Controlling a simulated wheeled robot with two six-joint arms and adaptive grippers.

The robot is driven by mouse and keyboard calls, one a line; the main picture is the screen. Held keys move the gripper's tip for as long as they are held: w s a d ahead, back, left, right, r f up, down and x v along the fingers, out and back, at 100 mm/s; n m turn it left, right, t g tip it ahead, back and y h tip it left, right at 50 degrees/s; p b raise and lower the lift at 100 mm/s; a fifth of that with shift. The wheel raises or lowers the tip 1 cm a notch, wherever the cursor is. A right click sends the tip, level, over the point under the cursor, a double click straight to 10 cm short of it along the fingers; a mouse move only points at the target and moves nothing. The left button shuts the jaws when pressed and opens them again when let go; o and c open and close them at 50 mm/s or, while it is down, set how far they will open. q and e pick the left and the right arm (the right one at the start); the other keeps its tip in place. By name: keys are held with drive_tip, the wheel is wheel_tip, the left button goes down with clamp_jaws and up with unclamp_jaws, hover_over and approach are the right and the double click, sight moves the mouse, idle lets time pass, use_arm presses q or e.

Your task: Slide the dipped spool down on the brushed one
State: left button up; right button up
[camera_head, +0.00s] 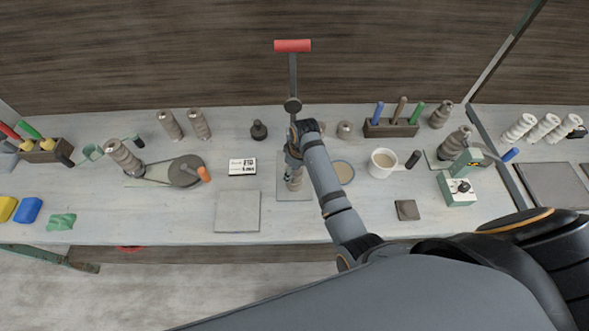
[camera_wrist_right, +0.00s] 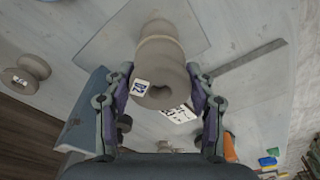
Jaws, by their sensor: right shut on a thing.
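My right gripper (camera_head: 292,158) is over a grey board (camera_head: 308,194) in the middle of the bench. In the right wrist view its two fingers (camera_wrist_right: 163,100) are shut on a grey-brown clay spool (camera_wrist_right: 158,72) with a dark hole in its end and a small white label. More clay shows at its far end, over the board, in line with it; this appears to be a second spool (camera_wrist_right: 160,30), but I cannot tell whether the two touch. In the head view the gripper hides most of the held spool. The left gripper is not in view.
A cream mug (camera_head: 383,163) and a round dish (camera_head: 343,172) stand to the right. A white printed card (camera_head: 242,167) and a square slab (camera_head: 238,212) lie to the left. Two more spools (camera_head: 199,124) stand at the back left. A red-topped handle (camera_head: 292,46) rises behind.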

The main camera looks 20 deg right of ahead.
idle(0.3)
drive_tip(key=o, duration=1.4)
drive_tip(key=shift+o, duration=0.2)
wheel_tip(320, 180, up, 12)
drive_tip(key=s+d, duration=0.1)
drive_tip(key=shift+s, duration=0.25)
drive_tip(key=shift+f, duration=0.1)
